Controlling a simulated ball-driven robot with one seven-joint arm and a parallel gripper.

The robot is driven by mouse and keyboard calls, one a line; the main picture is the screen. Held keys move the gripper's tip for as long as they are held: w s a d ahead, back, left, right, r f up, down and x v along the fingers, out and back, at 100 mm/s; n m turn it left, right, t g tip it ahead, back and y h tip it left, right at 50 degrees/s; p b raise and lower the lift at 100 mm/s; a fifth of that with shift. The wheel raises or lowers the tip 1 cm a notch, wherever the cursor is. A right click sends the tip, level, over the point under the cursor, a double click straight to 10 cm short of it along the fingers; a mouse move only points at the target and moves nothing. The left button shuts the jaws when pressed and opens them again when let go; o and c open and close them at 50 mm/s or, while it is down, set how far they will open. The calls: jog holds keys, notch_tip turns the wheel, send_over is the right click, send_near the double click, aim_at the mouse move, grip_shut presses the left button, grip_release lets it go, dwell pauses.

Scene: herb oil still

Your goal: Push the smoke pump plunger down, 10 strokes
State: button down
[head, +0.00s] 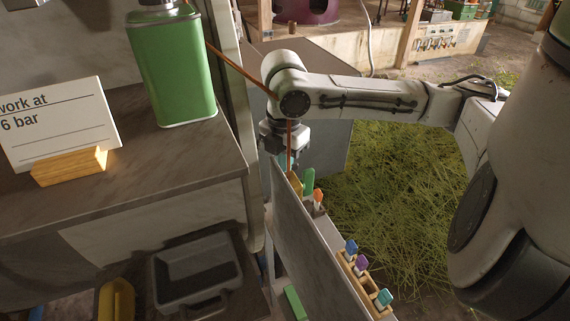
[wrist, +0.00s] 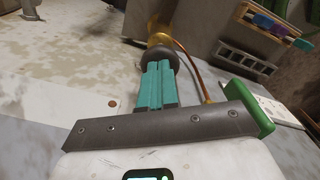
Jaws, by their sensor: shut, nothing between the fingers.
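In the wrist view, my gripper (wrist: 160,68) has its teal fingers pressed together, with nothing between them. A dark round cap (wrist: 166,56), which looks like the plunger's top, is right at the fingertips; I cannot tell whether they touch. The amber pump body (wrist: 160,32) shows beyond the cap, with a copper-coloured tube (wrist: 192,66) beside it. In the head view, my gripper (head: 284,160) points down behind a grey upright panel (head: 312,255). That panel hides most of the pump, and how far the plunger is down cannot be seen.
A green canister (head: 172,72) and a sign (head: 60,125) in a wooden block stand on the left counter (head: 215,160). A rack (head: 366,285) with coloured tags is beside the panel. A grey case (head: 195,275) lies below the counter. Grass (head: 395,190) covers the ground to the right.

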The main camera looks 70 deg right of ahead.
jog(key=shift+f+b, duration=1.55)
jog(key=shift+f, duration=0.05)
jog(key=shift+r, duration=0.15)
notch_tip(320, 180, up, 4)
jog(key=p, duration=0.3)
jog(key=shift+p, duration=0.4)
jog(key=shift+f+b, duration=1.6)
jog(key=shift+f, duration=0.65)
notch_tip(320, 180, up, 12)
jog(key=p, duration=1)
jog(key=shift+s+f, duration=0.1)
jog(key=shift+f, duration=0.05)
